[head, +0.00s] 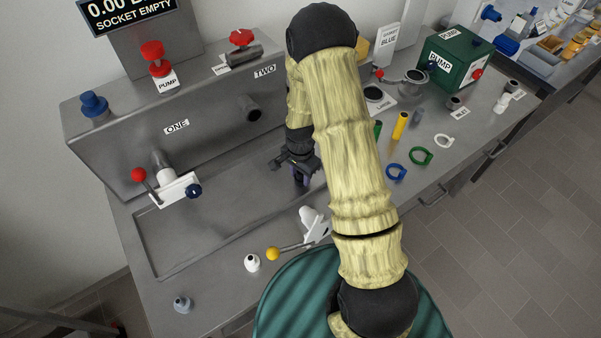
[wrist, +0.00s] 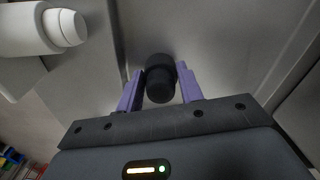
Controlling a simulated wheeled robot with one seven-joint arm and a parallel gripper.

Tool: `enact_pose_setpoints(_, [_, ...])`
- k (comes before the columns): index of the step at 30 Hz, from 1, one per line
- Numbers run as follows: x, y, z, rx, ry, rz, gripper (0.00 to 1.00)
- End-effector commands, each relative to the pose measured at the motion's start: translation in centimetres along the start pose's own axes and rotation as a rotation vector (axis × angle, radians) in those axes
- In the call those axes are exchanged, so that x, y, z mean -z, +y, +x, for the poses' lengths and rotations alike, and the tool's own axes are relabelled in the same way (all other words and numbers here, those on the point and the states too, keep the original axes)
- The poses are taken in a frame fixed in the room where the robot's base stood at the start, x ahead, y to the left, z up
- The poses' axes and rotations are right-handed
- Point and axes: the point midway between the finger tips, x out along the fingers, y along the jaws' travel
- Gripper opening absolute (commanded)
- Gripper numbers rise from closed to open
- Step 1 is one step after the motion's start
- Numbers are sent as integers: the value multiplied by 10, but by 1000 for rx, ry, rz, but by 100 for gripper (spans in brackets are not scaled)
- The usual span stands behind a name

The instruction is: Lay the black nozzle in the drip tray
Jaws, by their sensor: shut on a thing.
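My gripper (head: 300,178) is over the right part of the drip tray (head: 185,238), the shallow grey recess in the bench below the ONE and TWO panel. In the wrist view its purple fingers (wrist: 160,84) are shut on the black nozzle (wrist: 159,72), a short dark stepped cylinder. Grey metal surface shows beyond the nozzle; I cannot tell whether the nozzle touches it. In the head view the nozzle cannot be made out clearly at my dark gripper, and my arm hides part of the bench.
A white valve with a yellow knob (head: 273,254) and a white nozzle (head: 252,262) are at the tray's front edge. A grey nozzle (head: 182,304) stands front left. A red-knobbed valve (head: 139,175) juts over the tray's left. Coloured rings and a green pump box (head: 459,60) are right.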

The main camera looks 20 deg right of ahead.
Motion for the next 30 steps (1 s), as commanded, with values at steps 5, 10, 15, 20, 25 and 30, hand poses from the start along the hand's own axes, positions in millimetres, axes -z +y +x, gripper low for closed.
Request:
enact_pose_setpoints(5, [1, 0, 3, 1, 1, 2, 10])
enact_pose_setpoints(10, [0, 0, 5, 1, 0, 2, 10])
enact_pose_setpoints(15, [1, 0, 6, 1, 1, 1, 56])
enact_pose_setpoints(20, [0, 0, 5, 1, 1, 1, 59])
enact_pose_setpoints(25, [0, 0, 4, 1, 1, 1, 59])
enact_pose_setpoints(30, [1, -1, -4, 3, 2, 1, 59])
